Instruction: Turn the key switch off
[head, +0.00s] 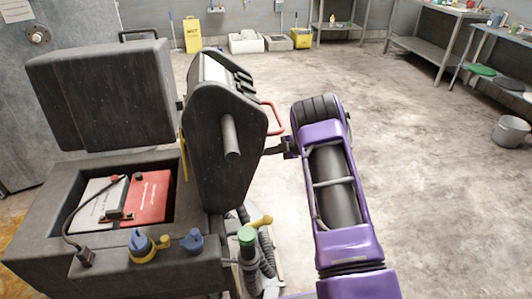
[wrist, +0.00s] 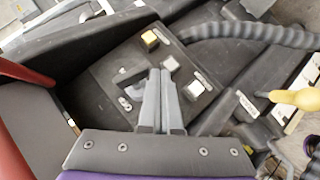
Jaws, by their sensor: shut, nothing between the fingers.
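My gripper (wrist: 160,72) is shut and empty, its two grey fingers side by side over the control panel (wrist: 105,75) of a dark floor-cleaning machine (head: 225,165). A small silver fitting (wrist: 125,103) on the panel, just left of the fingers, looks like the key switch, but its turn position is too small to read. Whether the fingers touch the panel cannot be told. In the head view my gripper (head: 277,149) shows only partly, at the machine's right side; the panel face is mostly hidden there.
A red handle (head: 272,117) sticks out beside the panel. The machine's open battery bay (head: 60,205) is at left.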

